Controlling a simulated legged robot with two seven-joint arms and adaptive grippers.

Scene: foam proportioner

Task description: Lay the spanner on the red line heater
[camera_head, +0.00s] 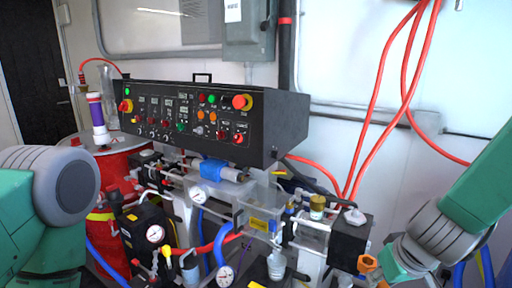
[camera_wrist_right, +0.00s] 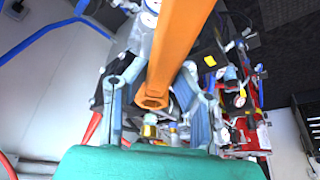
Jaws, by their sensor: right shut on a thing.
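My right gripper (camera_head: 385,268) is low at the right in the head view, beside the machine's black box. In the right wrist view its two fingers (camera_wrist_right: 155,105) are closed around an orange spanner (camera_wrist_right: 182,40), which runs up and away from the jaws with its near end between them. In the head view only a small orange end of the spanner (camera_head: 367,263) shows, just below the black box (camera_head: 350,240). I cannot tell which part of the machine is the red line heater. My left arm's green and grey links show at the left edge; its gripper is out of view.
A black control panel (camera_head: 205,115) with coloured buttons stands above pipes, gauges and a blue cylinder (camera_head: 220,170). A red drum (camera_head: 120,170) stands at the left. Red hoses (camera_head: 375,110) hang at the right against a white wall.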

